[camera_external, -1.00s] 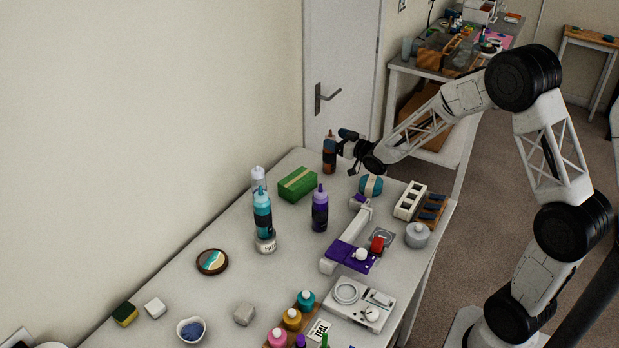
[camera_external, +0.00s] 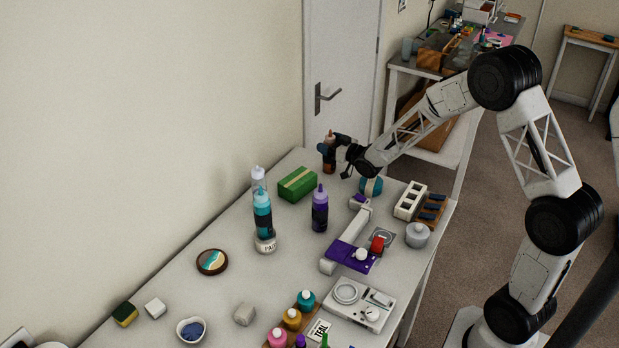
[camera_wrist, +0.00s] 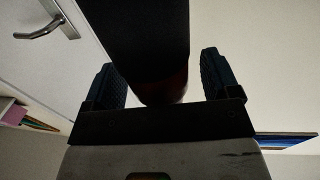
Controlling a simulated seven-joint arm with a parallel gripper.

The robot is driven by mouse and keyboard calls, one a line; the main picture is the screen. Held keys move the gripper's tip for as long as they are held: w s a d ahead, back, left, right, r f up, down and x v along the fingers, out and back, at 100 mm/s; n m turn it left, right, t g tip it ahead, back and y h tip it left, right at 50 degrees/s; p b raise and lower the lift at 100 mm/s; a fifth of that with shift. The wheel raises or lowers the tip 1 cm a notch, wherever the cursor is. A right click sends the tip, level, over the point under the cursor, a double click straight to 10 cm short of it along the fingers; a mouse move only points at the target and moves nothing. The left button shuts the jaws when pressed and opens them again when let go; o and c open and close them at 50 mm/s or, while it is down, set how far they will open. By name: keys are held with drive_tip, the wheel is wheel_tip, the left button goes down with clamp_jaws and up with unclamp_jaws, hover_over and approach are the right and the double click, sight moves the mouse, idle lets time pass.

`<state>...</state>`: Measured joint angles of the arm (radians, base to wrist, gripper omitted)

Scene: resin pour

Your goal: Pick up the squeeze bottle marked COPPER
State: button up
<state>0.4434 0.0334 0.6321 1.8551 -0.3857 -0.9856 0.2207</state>
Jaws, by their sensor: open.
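A dark squeeze bottle with a copper-brown top and base (camera_external: 329,168) stands upright at the far end of the table; its marking is not readable. My gripper (camera_external: 336,152) is at this bottle, with one finger overlapping its upper body in the external view. In the wrist view the bottle (camera_wrist: 145,40) is a large dark cylinder between the two open fingers of my gripper (camera_wrist: 160,78). A gap shows between the bottle and each finger. The fingers have not closed on it.
A green box (camera_external: 297,184), a teal bottle (camera_external: 262,212), a clear bottle (camera_external: 258,174) and a purple bottle (camera_external: 320,210) stand nearby. A blue ball-like object (camera_external: 371,187) sits below my wrist. The door (camera_external: 340,70) is behind the table's far end.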

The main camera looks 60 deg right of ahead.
drive_tip(key=shift+c, duration=0.3)
drive_tip(key=c, duration=1.3)
drive_tip(key=shift+c, duration=0.2)
drive_tip(key=shift+r, duration=0.1)
drive_tip(key=shift+r, duration=4.95)
